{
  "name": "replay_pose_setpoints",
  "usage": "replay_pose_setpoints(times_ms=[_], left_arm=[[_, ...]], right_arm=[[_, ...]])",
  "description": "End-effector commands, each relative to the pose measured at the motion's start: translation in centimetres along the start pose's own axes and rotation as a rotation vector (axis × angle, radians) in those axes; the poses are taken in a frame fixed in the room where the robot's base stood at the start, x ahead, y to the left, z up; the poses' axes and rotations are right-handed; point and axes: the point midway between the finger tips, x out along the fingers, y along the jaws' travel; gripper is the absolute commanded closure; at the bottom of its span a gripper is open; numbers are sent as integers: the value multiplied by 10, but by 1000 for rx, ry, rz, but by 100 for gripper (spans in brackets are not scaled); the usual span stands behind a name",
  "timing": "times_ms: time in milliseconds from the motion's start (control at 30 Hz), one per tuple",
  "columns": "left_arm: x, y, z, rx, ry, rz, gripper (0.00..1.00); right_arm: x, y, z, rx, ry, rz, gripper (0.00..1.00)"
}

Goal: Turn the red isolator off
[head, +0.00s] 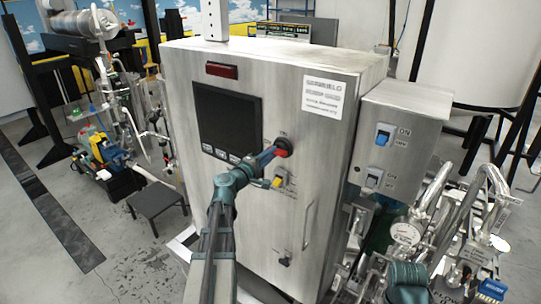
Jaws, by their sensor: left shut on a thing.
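The red isolator (283,144) is a small round knob with red on a dark base, on the front of the steel cabinet, right of the dark screen. My left gripper (274,152) reaches up to it from below left and is shut on it. The fingers cover part of the knob, so its handle angle is hard to tell.
The steel cabinet (325,165) also carries a yellow switch (277,183) just below the isolator and a door handle. Pipes and a gauge (405,233) crowd the lower right. A dark stool (156,199) stands left.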

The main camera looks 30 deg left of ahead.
Motion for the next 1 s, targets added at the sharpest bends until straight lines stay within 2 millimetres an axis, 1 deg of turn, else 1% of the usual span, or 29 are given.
replay_pose_setpoints(times_ms=[267,300,367,400,467,767,867,967,1000], left_arm=[[0,-1,0,-1,0,-1,100],[0,-1,0,-1,0,-1,78],[0,0,0,-1,0,-1,68],[0,0,0,-1,0,-1,60],[0,0,0,-1,0,-1,50],[-2,0,0,-1,0,0,50],[-10,0,1,0,1,0,50],[-27,0,2,0,2,0,50],[-35,0,2,0,3,0,50]], right_arm=[[0,0,0,0,0,0,50],[0,0,0,0,0,0,50],[0,0,0,0,0,0,50],[0,0,0,0,0,0,50],[0,0,0,0,0,0,50],[0,0,0,0,0,0,50],[0,0,0,0,0,0,50],[0,0,0,0,0,0,50],[0,0,0,0,0,0,50]])
